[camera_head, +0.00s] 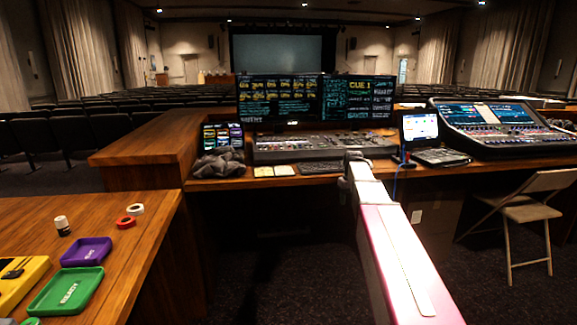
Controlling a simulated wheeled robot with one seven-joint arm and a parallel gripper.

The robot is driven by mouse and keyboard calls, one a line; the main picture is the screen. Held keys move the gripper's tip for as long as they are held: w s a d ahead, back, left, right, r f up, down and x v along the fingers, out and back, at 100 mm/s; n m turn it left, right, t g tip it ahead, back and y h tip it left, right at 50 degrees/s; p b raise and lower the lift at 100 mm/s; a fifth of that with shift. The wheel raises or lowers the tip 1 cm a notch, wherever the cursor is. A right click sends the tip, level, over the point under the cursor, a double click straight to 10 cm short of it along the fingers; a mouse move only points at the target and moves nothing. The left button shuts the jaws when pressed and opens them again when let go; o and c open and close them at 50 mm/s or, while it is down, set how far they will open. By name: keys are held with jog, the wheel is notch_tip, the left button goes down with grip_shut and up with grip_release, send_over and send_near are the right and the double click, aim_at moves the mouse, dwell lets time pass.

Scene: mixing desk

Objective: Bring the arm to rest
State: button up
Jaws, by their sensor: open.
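My arm (395,255), pink and white, runs from the bottom right of the head view up and away to the middle. Its far end, with a grey joint, appears in front of the desk's edge. I make out no gripper fingers there, and nothing held shows. Whether the arm touches the desk cannot be told.
The mixing desk (225,184) bears monitors (316,98), consoles (320,146), a grey cloth (218,163) and a tablet (420,127). A wooden counter (130,225) at left holds a purple tray (87,252), a green tray (66,291) and tape rolls. A folding chair (530,213) stands right.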

jog(key=s+a+f+m, duration=0.1)
jog(key=s+a+f, duration=0.1)
jog(key=s+f, duration=0.4)
jog(key=s+a+f, duration=0.2)
jog(key=s+f, duration=0.5)
jog(key=s, duration=0.5)
jog(key=s+a+f+m, duration=0.1)
jog(key=s+a+f, duration=0.1)
jog(key=s+f, duration=0.4)
jog(key=s, duration=0.4)
jog(key=shift+a+f+m, duration=0.25)
jog(key=shift+m, duration=0.05)
